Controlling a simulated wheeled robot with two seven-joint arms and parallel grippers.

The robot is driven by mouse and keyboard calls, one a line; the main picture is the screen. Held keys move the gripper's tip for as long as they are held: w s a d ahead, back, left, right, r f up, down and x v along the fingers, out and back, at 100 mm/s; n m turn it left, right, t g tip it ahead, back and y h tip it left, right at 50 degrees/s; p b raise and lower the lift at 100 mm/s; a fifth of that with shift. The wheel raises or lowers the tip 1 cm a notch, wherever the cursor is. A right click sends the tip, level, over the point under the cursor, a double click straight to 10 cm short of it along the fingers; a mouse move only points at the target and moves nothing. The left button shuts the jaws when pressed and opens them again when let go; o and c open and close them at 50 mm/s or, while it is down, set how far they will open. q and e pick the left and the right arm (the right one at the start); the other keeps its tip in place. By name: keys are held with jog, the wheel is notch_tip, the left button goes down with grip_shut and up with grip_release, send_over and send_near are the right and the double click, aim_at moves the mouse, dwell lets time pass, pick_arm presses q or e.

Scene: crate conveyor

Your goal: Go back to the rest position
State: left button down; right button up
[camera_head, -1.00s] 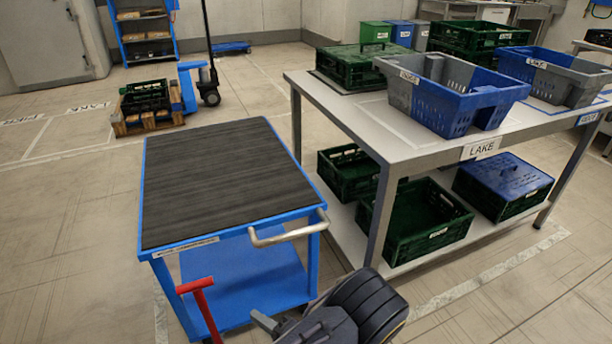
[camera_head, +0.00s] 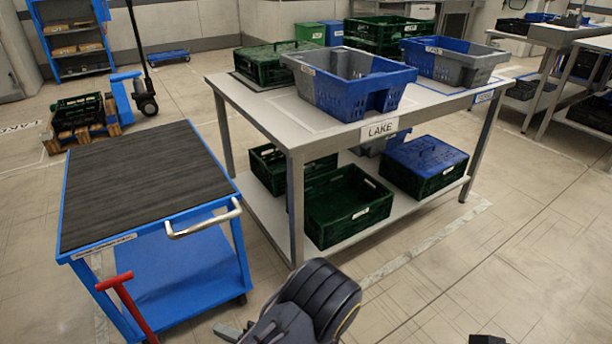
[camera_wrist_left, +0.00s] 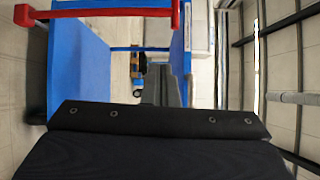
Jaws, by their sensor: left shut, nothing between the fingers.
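My left gripper (camera_head: 228,331) shows at the bottom of the head view, at the end of my dark arm. It is shut and empty, low in front of the blue trolley and the table, and touches neither as far as I can see. In the left wrist view my dark gripper body (camera_wrist_left: 160,120) fills the lower half, with the trolley's blue frame (camera_wrist_left: 80,70) beyond it. My right gripper is not recognisable; only a small black part, cut off, shows at the head view's bottom edge.
The blue trolley (camera_head: 145,180) with a dark top stands at left, a red handle (camera_head: 115,280) before it. Floor at right front is clear.

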pick_arm(q)
jog(key=s+a+r+n+g+h, duration=0.4)
jog(key=s+r+n+g+h, duration=0.4)
jog(key=s+r+h, duration=0.65)
notch_tip(320, 180, up, 34)
jog(key=s+d+m+t+h+p, duration=0.1)
jog(key=t+h+p, duration=0.5)
jog(key=p, duration=2.1)
jog(key=shift+s+d+f+t, duration=0.2)
jog(key=shift+s+d+t, duration=0.05)
jog(key=shift+d+t, duration=0.2)
